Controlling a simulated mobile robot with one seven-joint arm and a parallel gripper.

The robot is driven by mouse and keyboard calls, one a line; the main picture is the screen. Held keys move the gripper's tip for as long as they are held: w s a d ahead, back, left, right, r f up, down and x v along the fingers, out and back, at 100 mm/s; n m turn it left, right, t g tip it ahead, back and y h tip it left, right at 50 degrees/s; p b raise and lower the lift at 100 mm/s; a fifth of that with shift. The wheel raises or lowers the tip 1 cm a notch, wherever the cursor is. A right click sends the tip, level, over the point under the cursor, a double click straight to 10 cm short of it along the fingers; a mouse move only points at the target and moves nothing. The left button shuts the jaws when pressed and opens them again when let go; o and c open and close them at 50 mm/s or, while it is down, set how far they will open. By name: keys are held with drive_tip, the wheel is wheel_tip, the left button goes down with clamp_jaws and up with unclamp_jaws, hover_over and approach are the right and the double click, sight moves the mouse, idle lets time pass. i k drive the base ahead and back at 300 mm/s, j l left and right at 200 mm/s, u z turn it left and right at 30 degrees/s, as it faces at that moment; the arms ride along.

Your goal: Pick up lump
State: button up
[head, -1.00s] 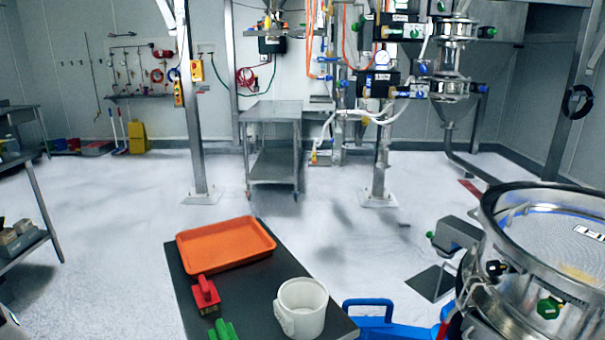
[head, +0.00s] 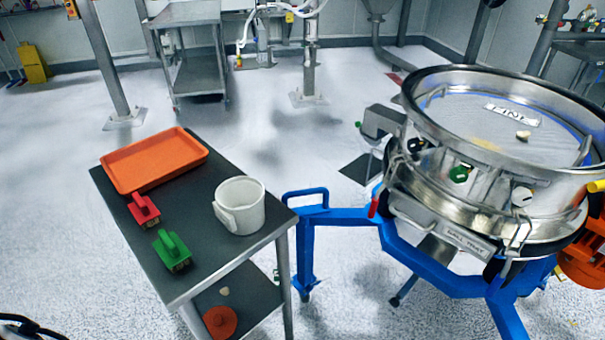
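A small pale lump (head: 523,135) lies on the mesh of the round steel sifter (head: 440,138), to the right of its middle. Powder is spread thinly on the mesh beside a label reading "FINE". Another small pale piece (head: 224,291) lies on the lower shelf of the dark-topped table; I cannot tell whether it is also a lump. My gripper is not in view.
The table (head: 212,262) bears an orange tray (head: 153,160), a red brush (head: 143,209), a green brush (head: 172,250) and a white jug (head: 239,206). The sifter stands on a blue frame (head: 345,215). Open floor lies behind and left of the table. A steel cart (head: 190,14) stands at the back.

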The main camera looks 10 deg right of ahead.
sight(524, 135)
drive_tip(key=z, duration=1.45)
